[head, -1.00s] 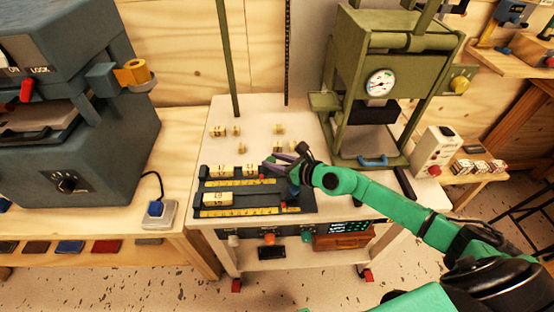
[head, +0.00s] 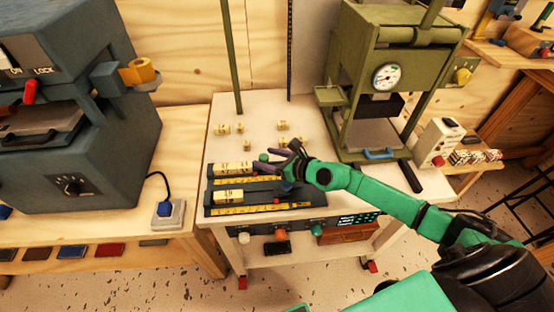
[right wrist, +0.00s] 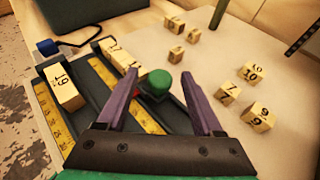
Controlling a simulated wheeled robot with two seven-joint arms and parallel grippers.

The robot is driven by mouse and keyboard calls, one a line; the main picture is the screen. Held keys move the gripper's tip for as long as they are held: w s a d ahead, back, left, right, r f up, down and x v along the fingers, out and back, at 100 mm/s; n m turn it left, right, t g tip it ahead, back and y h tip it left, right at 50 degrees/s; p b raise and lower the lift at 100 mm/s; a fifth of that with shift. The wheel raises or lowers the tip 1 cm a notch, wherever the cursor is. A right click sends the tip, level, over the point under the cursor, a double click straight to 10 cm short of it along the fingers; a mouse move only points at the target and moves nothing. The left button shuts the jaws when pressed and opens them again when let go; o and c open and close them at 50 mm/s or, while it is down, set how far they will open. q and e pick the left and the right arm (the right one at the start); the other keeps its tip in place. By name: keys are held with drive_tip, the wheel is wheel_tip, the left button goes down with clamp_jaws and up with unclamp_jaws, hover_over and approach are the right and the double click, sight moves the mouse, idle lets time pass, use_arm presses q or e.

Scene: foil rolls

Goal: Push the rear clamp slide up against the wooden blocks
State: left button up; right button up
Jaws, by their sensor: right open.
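The clamp fixture (head: 214,197) has two dark channels with yellow rulers. Wooden blocks (head: 232,168) lie in a row in the rear channel; they also show in the right wrist view (right wrist: 116,52). The rear clamp slide, with a green knob (head: 264,157), stands at the right end of this row. I cannot tell whether it touches the blocks. My right gripper (head: 277,158) is open over the rear channel. In the right wrist view, its purple fingers (right wrist: 163,78) stand on either side of the green knob (right wrist: 158,82), apart from it. My left gripper is not in view.
A wooden block (head: 228,196) lies in the front channel. Several loose numbered blocks (head: 283,126) stand on the pale table behind the fixture. A green press (head: 345,120) stands at the back right, and a grey machine (head: 90,160) at the left.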

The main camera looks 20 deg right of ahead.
drive_tip(key=b+v, duration=0.1)
drive_tip(key=v, duration=0.3)
drive_tip(key=f+b+v, duration=0.1)
drive_tip(key=v, duration=0.2)
drive_tip(key=shift+s+d+b, duration=0.15)
drive_tip(key=shift+d+b, duration=0.1)
drive_tip(key=shift+b, duration=0.1)
drive_tip(key=shift+s+a+r+b, duration=0.1)
drive_tip(key=shift+s+r+b, duration=0.3)
drive_tip(key=shift+s+b, duration=0.4)
drive_tip(key=shift+r, duration=0.4)
drive_tip(key=shift+s+r, duration=0.2)
drive_tip(key=shift+s, duration=0.1)
drive_tip(key=v, duration=0.2)
drive_tip(key=p+v, duration=0.1)
drive_tip(key=v, duration=0.1)
drive_tip(key=shift+s+d+r, duration=0.1)
drive_tip(key=shift+s+d, duration=0.1)
drive_tip(key=shift+d, duration=0.25)
